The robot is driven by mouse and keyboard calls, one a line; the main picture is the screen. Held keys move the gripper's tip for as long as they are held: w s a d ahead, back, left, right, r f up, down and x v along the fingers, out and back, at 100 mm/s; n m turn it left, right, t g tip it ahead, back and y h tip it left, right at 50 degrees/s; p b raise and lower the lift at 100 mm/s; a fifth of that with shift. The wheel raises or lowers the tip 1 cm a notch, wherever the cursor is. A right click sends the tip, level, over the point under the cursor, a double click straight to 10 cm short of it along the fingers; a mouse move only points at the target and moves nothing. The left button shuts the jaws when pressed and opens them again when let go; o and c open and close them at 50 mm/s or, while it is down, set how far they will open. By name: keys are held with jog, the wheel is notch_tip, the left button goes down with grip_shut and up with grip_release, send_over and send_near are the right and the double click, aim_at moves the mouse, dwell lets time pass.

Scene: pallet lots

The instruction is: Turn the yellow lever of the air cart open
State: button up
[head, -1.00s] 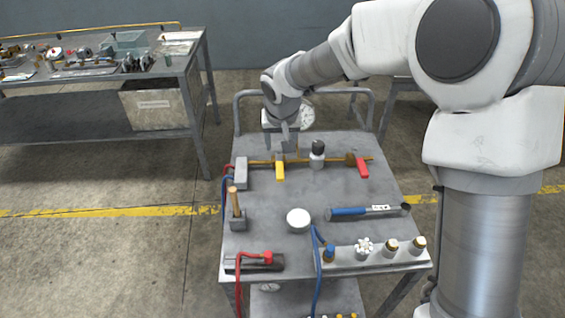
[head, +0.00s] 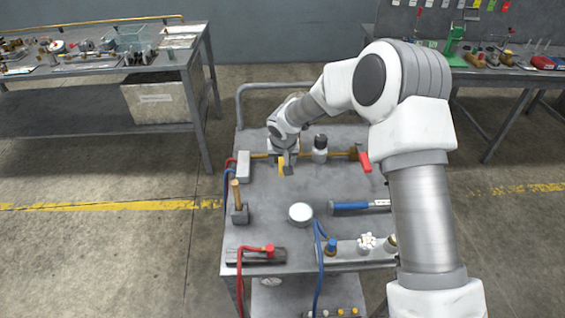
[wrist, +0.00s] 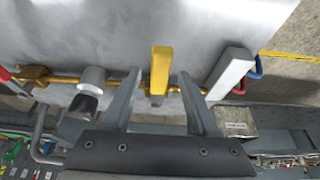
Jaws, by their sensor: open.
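The yellow lever (head: 281,167) is on the brass pipe at the back of the grey cart top (head: 340,185). In the wrist view the lever (wrist: 160,65) sticks out across the pipe (wrist: 62,80), roughly at right angles to it. My gripper (head: 284,163) is down at the lever and partly hides it in the head view. In the wrist view my gripper (wrist: 158,76) is open, with one finger on each side of the lever and a visible gap on both sides.
A grey block (head: 243,167) with red and blue hoses stands left of the lever. A dark-topped white fitting (head: 320,150) and a red lever (head: 363,158) are to its right. A wooden-handled tool (head: 236,195), a white round cap (head: 300,213) and a blue-handled tool (head: 350,208) are nearer.

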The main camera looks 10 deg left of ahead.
jog(key=shift+w+f, duration=0.1)
jog(key=shift+f, duration=0.15)
grip_shut()
dwell(1.4)
